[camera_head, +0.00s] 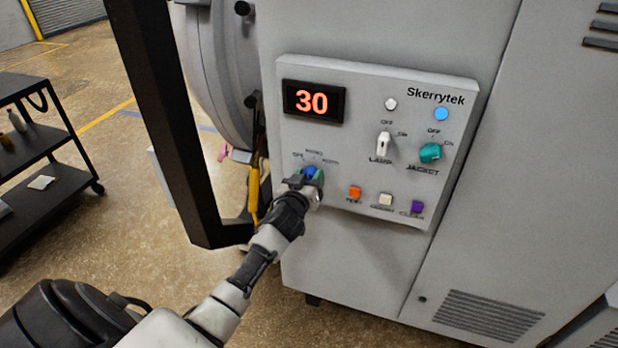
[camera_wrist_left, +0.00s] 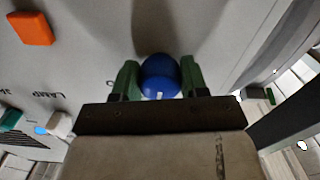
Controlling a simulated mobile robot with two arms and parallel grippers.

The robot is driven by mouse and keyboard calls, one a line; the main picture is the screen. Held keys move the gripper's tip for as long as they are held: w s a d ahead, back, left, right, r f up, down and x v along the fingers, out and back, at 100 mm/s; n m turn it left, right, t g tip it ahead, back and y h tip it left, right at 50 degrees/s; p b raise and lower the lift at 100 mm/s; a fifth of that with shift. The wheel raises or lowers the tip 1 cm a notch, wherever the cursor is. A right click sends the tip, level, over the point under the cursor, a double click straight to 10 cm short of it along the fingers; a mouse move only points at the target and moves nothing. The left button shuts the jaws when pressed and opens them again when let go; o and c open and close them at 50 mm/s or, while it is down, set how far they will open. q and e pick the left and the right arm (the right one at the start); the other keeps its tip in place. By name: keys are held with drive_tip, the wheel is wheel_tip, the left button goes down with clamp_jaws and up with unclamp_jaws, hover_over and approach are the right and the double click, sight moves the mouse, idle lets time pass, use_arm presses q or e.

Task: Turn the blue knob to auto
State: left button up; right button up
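The blue knob (camera_head: 310,172) sits at the lower left of the grey control panel (camera_head: 350,128). Small labels arc above it, too blurred to read surely. In the left wrist view the round blue knob (camera_wrist_left: 160,76) shows a short white mark at its lower edge. My left gripper (camera_head: 312,177) reaches it from below. Its green-padded fingers (camera_wrist_left: 161,80) lie on either side of the knob and appear to touch it. In the head view the gripper hides part of the knob. My right gripper is not in view.
The panel also has a red display reading 30 (camera_head: 313,101), a white lamp knob (camera_head: 383,144), a teal jacket knob (camera_head: 430,153), and orange (camera_head: 355,192), white (camera_head: 385,199) and purple (camera_head: 417,207) buttons. A dark cart (camera_head: 40,180) stands at the left.

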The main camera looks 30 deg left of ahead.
use_arm(q)
drive_tip(key=shift+c, duration=0.5)
drive_tip(key=shift+m, duration=0.4)
drive_tip(key=m, duration=0.3)
drive_tip(key=shift+m+b, duration=0.3)
drive_tip(key=shift+m, duration=0.1)
drive_tip(key=m, duration=0.5)
drive_tip(key=shift+m, duration=0.3)
drive_tip(key=o, duration=0.9)
